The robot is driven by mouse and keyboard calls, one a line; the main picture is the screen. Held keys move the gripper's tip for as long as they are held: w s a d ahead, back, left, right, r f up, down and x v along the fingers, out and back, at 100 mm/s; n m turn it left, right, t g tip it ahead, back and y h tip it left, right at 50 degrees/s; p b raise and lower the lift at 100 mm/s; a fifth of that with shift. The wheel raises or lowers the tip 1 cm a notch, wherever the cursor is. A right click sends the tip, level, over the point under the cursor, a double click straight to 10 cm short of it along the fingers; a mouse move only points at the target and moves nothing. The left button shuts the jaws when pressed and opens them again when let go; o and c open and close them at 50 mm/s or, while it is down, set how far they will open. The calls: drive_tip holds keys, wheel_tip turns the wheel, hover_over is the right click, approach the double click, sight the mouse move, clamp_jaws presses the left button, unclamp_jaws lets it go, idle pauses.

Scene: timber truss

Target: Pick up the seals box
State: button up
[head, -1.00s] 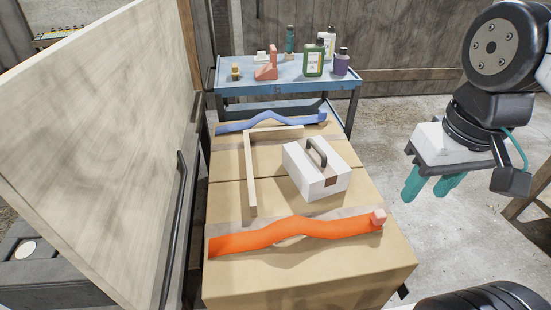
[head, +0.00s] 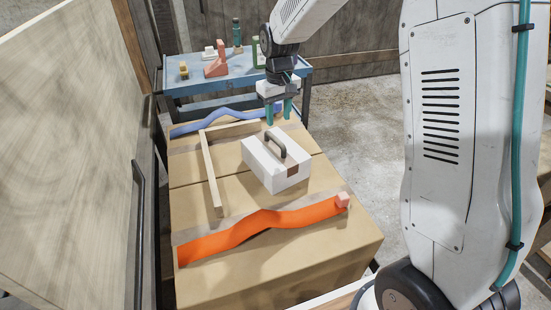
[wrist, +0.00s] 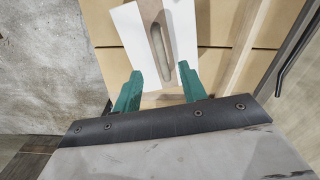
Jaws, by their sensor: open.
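The seals box is most likely the white box (head: 268,168) with a dark handle (head: 276,146) on top and a brown patch on its side; I cannot read a label. It rests on the cardboard-coloured top (head: 300,245). My gripper (head: 279,112) has teal fingers and hangs above and behind the box, apart from it. In the wrist view my gripper (wrist: 158,88) is open and empty, with the white box (wrist: 130,28) and its handle (wrist: 160,45) beyond the fingertips.
An orange strip (head: 225,237) with a pink block (head: 342,200) lies in front of the box. A wooden L-shaped frame (head: 212,172) lies left of it, a blue strip (head: 205,124) behind. A tall panel (head: 70,150) stands on the left.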

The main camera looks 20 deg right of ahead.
sight(275, 137)
drive_tip(key=shift+w+a+f, duration=0.1)
drive_tip(key=shift+w+f, duration=0.35)
drive_tip(key=shift+f, duration=0.2)
drive_tip(key=shift+w+a+f, duration=0.1)
drive_tip(key=shift+w+f, duration=0.35)
drive_tip(key=shift+f, duration=0.15)
wheel_tip(275, 137, down, 8)
drive_tip(key=shift+r, duration=0.1)
clamp_jaws()
drive_tip(key=shift+w, duration=0.1)
idle(0.4)
